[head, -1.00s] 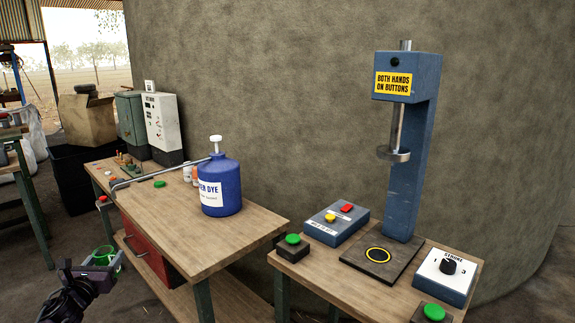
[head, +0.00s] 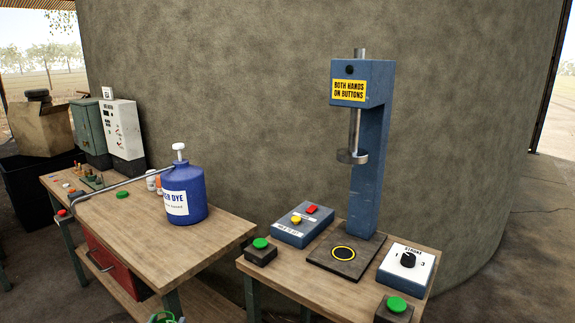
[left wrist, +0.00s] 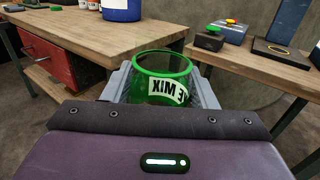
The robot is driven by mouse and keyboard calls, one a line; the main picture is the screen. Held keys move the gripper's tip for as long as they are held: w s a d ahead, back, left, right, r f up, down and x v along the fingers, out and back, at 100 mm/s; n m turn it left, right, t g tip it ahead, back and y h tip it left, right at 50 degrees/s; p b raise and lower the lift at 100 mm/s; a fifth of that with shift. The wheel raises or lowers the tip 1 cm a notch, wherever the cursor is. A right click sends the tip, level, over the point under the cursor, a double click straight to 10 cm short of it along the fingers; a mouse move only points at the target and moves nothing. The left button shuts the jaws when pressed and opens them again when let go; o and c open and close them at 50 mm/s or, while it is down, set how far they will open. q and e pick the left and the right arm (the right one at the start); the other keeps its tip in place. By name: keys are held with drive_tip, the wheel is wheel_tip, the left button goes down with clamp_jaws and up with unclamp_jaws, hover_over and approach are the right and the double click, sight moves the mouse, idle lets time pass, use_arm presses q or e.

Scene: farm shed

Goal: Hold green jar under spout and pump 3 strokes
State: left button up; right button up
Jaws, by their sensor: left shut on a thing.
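The green jar (left wrist: 150,92), with a white label ending in "E MIX", is clasped between the fingers of my left gripper (left wrist: 162,88). Its rim faces up and looks open. In the head view only the top of the jar (head: 163,318) shows at the bottom edge, below the left table. The blue dye bottle (head: 182,198) stands upright on that table, with a white pump head (head: 179,150) on top. A long thin grey spout (head: 118,187) runs from it leftward to the table's left edge. The jar is apart from the spout. My right gripper is out of view.
The left wooden table (head: 140,228) also bears a green button (head: 122,195) and small bottles. The right table (head: 310,285) holds a blue press (head: 372,150), buttons and a stroke dial (head: 407,262). A gap separates the tables. A red drawer unit (head: 108,262) sits under the left one.

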use_arm(q)
drive_tip(key=s+d+r, duration=0.3)
drive_tip(key=d+r, duration=0.1)
drive_tip(key=d, duration=0.2)
drive_tip(key=s+d+r+p, duration=0.1)
drive_tip(key=s+d+r, duration=0.2)
drive_tip(key=d, duration=0.3)
drive_tip(key=shift+s+d+r+h, duration=0.2)
drive_tip(key=shift+s+r+h, duration=0.15)
drive_tip(key=shift+r, duration=0.3)
